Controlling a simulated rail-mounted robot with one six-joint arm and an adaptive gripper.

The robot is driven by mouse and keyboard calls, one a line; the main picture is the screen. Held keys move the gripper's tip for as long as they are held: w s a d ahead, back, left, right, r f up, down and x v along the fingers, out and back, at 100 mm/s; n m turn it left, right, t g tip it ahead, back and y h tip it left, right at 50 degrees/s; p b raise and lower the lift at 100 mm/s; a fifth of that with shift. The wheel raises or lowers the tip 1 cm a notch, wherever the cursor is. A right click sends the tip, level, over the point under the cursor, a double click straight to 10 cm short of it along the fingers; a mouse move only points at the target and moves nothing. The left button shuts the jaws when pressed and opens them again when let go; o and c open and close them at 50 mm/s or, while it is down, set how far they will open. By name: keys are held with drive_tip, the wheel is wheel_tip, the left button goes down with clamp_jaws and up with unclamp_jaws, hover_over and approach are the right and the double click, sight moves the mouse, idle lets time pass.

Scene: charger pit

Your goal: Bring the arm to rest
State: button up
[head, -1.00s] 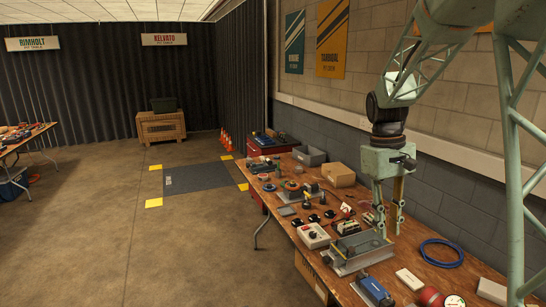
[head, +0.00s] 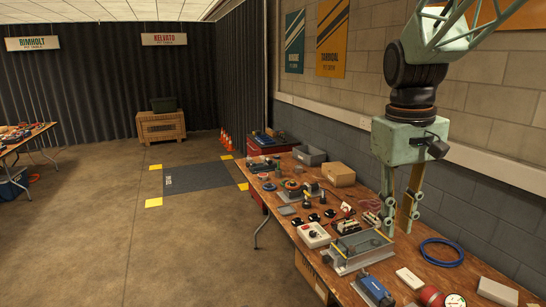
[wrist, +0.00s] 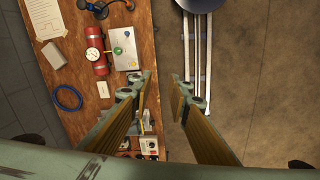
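My gripper (head: 400,212) hangs from my green arm over the right part of the long workbench (head: 455,270), pointing down. Its two fingers stand apart with nothing between them; this also shows in the wrist view (wrist: 161,100). In the head view the fingertips are above and behind a grey metal tray (head: 362,262) with a yellow edge. In the wrist view the gap between the fingers lies over the bench edge and the concrete floor.
The block wall (head: 480,200) runs close behind. The floor at left (head: 190,250) is clear.

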drive_tip(key=s+a+r+m+t, duration=0.1)
drive_tip(key=s+a, duration=0.2)
drive_tip(key=s, duration=1)
drive_tip(key=s+a+r+t+y, duration=0.1)
drive_tip(key=s+a+t, duration=0.1)
drive_tip(key=s, duration=1.2)
drive_tip(key=shift+s+a+m+t+b, duration=0.15)
drive_tip(key=shift+a+m+t+b, duration=0.25)
drive_tip(key=shift+a, duration=0.4)
